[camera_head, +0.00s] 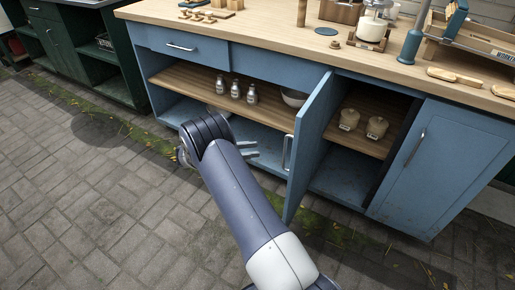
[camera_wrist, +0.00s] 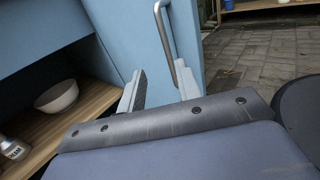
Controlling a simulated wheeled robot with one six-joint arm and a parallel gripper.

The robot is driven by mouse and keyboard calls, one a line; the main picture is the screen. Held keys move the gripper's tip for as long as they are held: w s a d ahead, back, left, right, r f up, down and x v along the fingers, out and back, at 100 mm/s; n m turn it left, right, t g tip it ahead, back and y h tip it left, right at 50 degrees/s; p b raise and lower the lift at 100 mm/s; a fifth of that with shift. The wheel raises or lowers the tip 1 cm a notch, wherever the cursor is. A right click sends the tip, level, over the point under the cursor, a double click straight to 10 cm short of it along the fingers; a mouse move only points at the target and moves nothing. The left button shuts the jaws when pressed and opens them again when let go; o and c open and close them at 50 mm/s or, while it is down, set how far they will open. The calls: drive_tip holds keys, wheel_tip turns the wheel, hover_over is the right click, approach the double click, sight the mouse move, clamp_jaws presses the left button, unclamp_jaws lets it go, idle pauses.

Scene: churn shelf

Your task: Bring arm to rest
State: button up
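My arm reaches forward from the bottom of the head view, low in front of the blue cabinet (camera_head: 270,68). My gripper (camera_head: 252,149) is open and empty, with its fingers pointing right toward the open cabinet door (camera_head: 309,140). The door's metal handle (camera_head: 287,152) is just beyond the fingertips, with a small gap in the head view. In the wrist view the two fingers of my gripper (camera_wrist: 157,84) stand apart, and the handle (camera_wrist: 166,32) shows beyond them on the door (camera_wrist: 187,30). Contact with the handle cannot be made out.
The shelf holds several small jars (camera_head: 236,90) and a white bowl (camera_wrist: 56,96). Two lidded pots (camera_head: 349,119) stand behind the open door. The wooden countertop (camera_head: 275,35) carries a scale (camera_head: 371,30) and tools. Paving (camera_head: 90,200) to the left is clear.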

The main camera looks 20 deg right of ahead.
drive_tip(key=b+x, duration=0.1)
drive_tip(key=x, duration=1)
drive_tip(key=shift+s+t, duration=0.3)
drive_tip(key=shift+r, duration=0.1)
